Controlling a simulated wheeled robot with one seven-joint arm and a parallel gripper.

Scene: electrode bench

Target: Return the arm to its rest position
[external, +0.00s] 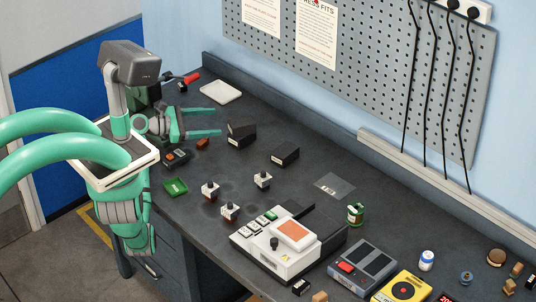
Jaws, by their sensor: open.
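My gripper (217,121) is over the far left part of the dark bench (235,195). Its two green fingers point right and stand apart, with nothing visible between them. A black block (241,133) sits just beyond the fingertips, seemingly apart from them. My green arm (125,160) is folded at the bench's left side, partly in front of the bench edge. Its exact height above the bench cannot be told from this one view.
Near my gripper are a white tray (221,92), a red-handled tool (189,78) and a dark meter (177,156). Several small knobbed pieces (210,190) stand mid-bench, left of a white console (276,252). A pegboard wall (370,75) bounds the back.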

